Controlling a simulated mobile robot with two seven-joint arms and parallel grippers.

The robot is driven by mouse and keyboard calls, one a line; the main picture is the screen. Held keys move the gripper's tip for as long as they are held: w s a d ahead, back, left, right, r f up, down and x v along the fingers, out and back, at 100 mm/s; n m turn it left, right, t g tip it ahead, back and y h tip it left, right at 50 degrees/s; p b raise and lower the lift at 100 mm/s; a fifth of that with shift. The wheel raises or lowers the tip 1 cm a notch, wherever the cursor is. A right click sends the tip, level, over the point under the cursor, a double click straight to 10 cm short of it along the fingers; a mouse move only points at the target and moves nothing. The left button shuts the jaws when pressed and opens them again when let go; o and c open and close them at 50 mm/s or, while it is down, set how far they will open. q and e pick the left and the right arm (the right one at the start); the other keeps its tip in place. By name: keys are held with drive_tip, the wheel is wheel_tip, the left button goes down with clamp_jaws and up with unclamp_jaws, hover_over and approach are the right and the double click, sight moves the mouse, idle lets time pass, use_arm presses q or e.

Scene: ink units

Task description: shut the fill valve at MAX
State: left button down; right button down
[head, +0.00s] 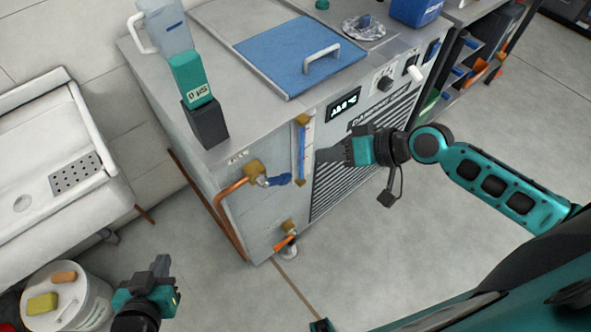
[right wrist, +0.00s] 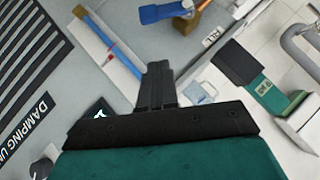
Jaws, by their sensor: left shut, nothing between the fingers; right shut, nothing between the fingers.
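The fill valve is a brass body (head: 254,169) on a copper pipe on the cabinet's side, with a blue lever (head: 278,180) pointing right. The lever also shows in the right wrist view (right wrist: 163,12). A sight gauge (head: 301,150) with a blue column stands upright beside the valve at the cabinet corner. In the right wrist view the gauge (right wrist: 112,47) has a small red mark; no MAX lettering is readable. My right gripper (head: 322,156) is shut and empty, just right of the gauge, apart from the lever. My left gripper (head: 161,265) is shut and empty, low at the left.
A lower valve with an orange lever (head: 285,241) sits below. The cabinet top holds a teal-and-black bottle (head: 191,78), a clear jug (head: 167,30) and a blue lid (head: 297,52). A white sink (head: 60,150) and a bucket (head: 92,300) stand left. The floor in front is clear.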

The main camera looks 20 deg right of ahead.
sight(276, 181)
drive_tip(key=w+a+f, duration=0.2)
drive_tip(key=a+f, duration=0.4)
drive_tip(key=f, duration=0.1)
drive_tip(key=shift+w, duration=0.25)
drive_tip(key=shift+a+b, duration=0.15)
drive_tip(key=shift+b, duration=0.2)
